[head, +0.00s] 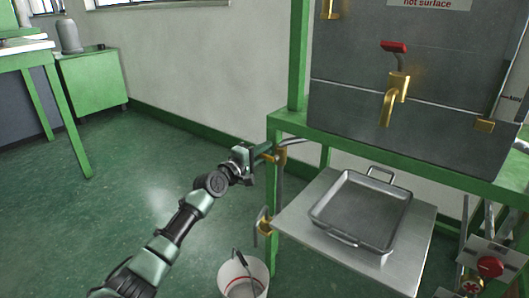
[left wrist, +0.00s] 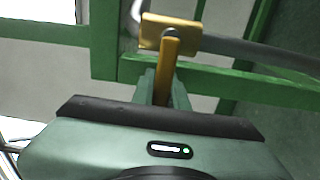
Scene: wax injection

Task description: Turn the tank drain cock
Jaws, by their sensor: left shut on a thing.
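My left gripper (head: 264,151) reaches in from the left to the green frame's left post. In the left wrist view my left gripper (left wrist: 164,90) is shut on a flat brass lever (left wrist: 170,56), with a finger on each side of it. The lever joins a brass valve body (left wrist: 168,30) on a grey pipe; I take this to be the drain cock. In the head view the brass body (head: 281,155) shows just right of the gripper, which partly hides it. A brass tap with a red handle (head: 394,47) is on the grey tank front. My right gripper is not in view.
A brass outlet (head: 264,221) is lower on the post, above a white bucket (head: 243,279) on the floor. A metal tray (head: 365,210) sits on the shelf right of the post. Green frame bars lie close around the gripper. Floor at left is clear.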

